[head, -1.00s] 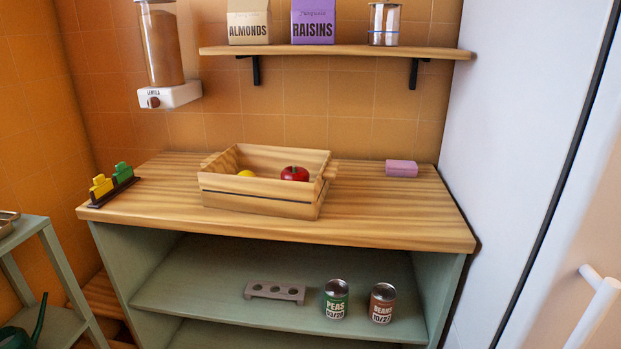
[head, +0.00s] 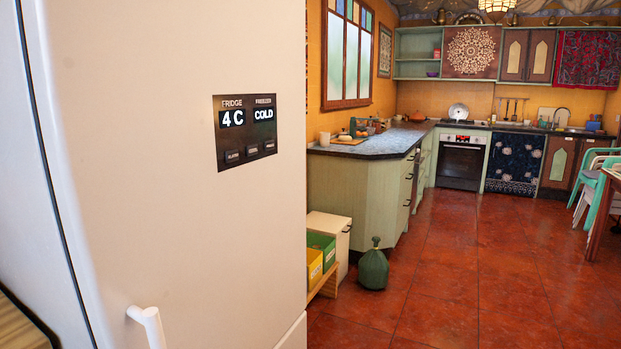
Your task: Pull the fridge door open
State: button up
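The fridge door (head: 170,210) is a large cream-white panel filling the left of the head view. It looks shut against the white fridge side (head: 35,200), with a dark seam between them. A white handle (head: 148,322) sticks out at the bottom left of the door, cut off by the lower picture edge. A dark display panel (head: 247,131) on the door reads FRIDGE 4 C and FREEZER COLD. My gripper is not in this view.
Right of the fridge is open red tiled floor (head: 450,290). A green counter (head: 360,195) lies behind; stacked chairs (head: 595,185) stand at far right.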

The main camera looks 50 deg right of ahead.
aim_at(138, 106)
jog(key=z, duration=1.05)
jog(key=k+j+z, duration=0.1)
jog(key=k+z, duration=0.6)
jog(key=z, duration=0.2)
